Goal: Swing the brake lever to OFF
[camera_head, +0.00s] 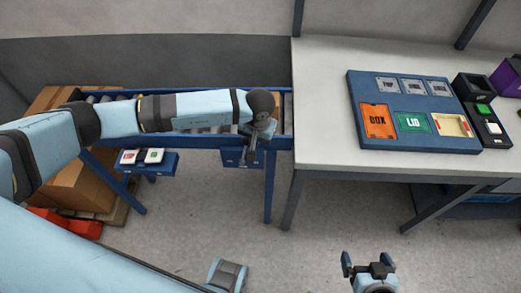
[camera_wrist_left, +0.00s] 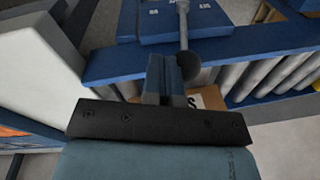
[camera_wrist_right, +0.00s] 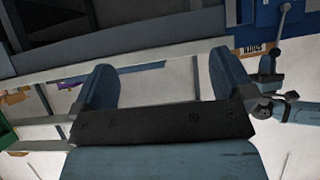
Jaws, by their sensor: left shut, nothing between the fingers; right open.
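The brake lever (camera_wrist_left: 184,32) is a grey rod with a dark ball knob (camera_wrist_left: 188,66), mounted on a blue box (camera_wrist_left: 212,22) with small white markings that I cannot read. In the left wrist view the knob lies just right of my left gripper's closed fingertips (camera_wrist_left: 166,72); I cannot tell whether they touch. In the head view my left gripper (camera_head: 254,142) is at the conveyor's front edge by the blue box (camera_head: 232,158), and the lever is hard to make out. My right gripper (camera_head: 367,267) is open and empty over the floor, away from the lever.
The roller conveyor (camera_head: 205,143) runs behind the lever box. A white table (camera_head: 325,130) adjoins it on the right, with a blue board (camera_head: 358,92) of labelled panels. A small blue shelf (camera_head: 168,168) with two buttons is left. Floor between is clear.

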